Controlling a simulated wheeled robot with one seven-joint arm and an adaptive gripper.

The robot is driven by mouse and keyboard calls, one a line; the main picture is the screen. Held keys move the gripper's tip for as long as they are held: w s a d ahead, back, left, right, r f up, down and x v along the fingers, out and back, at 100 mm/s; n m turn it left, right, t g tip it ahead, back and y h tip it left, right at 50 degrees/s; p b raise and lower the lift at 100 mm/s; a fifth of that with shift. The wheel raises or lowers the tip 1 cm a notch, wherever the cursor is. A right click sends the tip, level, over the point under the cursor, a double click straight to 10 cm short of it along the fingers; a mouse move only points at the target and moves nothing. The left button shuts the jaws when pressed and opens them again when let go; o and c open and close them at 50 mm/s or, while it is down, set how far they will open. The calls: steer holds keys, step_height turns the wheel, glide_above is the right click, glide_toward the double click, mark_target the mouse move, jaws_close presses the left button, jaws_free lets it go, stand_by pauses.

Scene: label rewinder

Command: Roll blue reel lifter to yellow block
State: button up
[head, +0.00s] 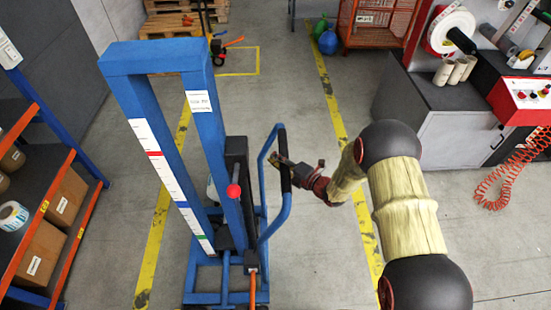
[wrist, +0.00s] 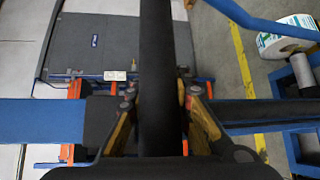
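The blue reel lifter (head: 212,130) stands upright left of centre in the head view, with a tall double mast, a white scale strip and a red knob. Its blue push handle (head: 271,215) is on the right side and has a black grip. My gripper (head: 284,168) is at this grip. In the wrist view the black grip (wrist: 157,75) runs between the yellow fingers of my gripper (wrist: 160,100), which appear closed against both its sides. I cannot make out a yellow block in either view; only yellow floor lines show.
A shelf with cartons (head: 45,240) stands close on the left. A grey workbench (head: 455,105) with a red control box and a coiled red hose is on the right. Pallets (head: 185,15) and an orange cage (head: 378,22) are at the back. Yellow lines (head: 335,110) cross open floor.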

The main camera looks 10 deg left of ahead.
steer(key=shift+o, duration=1.2)
steer(key=shift+w+a+r, duration=0.2)
steer(key=shift+r, duration=0.6)
steer(key=o, duration=0.4)
steer(key=shift+s+f, duration=0.1)
steer(key=shift+f, duration=0.15)
steer(key=shift+c, duration=0.2)
steer(key=shift+d+f, duration=0.1)
steer(key=shift+f, duration=0.05)
steer(key=shift+s+d, duration=0.1)
steer(key=shift+s, duration=0.05)
steer(key=v, duration=1.1)
steer(key=shift+s+d, duration=0.2)
steer(key=shift+d, duration=0.1)
